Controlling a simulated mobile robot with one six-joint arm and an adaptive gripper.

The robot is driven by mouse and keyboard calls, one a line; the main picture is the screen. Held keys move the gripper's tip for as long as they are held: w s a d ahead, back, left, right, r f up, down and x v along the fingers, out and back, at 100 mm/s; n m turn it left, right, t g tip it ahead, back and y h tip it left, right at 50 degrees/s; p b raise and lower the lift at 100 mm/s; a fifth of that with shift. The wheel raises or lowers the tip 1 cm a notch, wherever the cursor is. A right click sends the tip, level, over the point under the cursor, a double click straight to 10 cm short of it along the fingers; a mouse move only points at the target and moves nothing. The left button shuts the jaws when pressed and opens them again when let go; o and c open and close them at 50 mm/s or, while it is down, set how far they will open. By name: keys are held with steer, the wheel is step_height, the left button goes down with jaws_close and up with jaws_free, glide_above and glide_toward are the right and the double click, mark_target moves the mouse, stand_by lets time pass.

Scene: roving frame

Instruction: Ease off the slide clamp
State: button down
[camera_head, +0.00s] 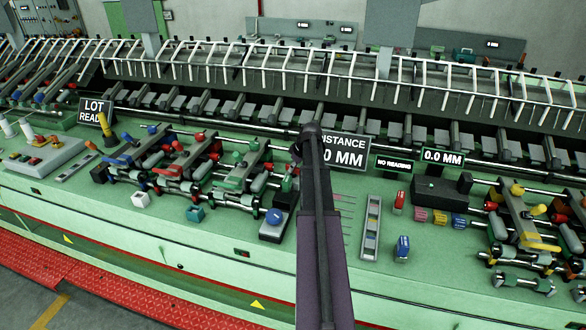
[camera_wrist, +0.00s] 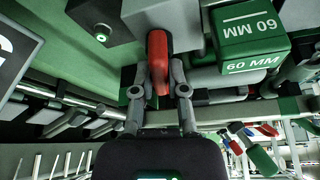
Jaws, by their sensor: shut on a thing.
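In the wrist view, my gripper (camera_wrist: 158,76) has its two fingers on either side of a red lever (camera_wrist: 157,46) and is shut on it. The lever stands out from a grey metal body (camera_wrist: 165,15), which looks like the slide clamp. A green block (camera_wrist: 250,38) marked 60 MM sits just right of the lever. In the head view, my arm crosses the middle of the picture and my gripper cannot be made out. Which clamp there is the held one cannot be told.
The long green bench (camera_head: 335,275) carries several lever assemblies at left and a yellow-handled one (camera_head: 525,225) at right. Signs stand behind, one reading 0.0 MM (camera_head: 443,158). A slim tray (camera_head: 371,228) and a blue block (camera_head: 402,247) lie right of my arm.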

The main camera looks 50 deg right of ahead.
steer(key=shift+n+g+y, duration=0.3)
steer(key=shift+n+y, duration=0.3)
steer(key=shift+n, duration=1)
steer(key=shift+s, duration=0.1)
steer(key=c, duration=0.7)
jaws_free()
steer(key=shift+o, duration=0.2)
steer(key=shift+r, duration=0.1)
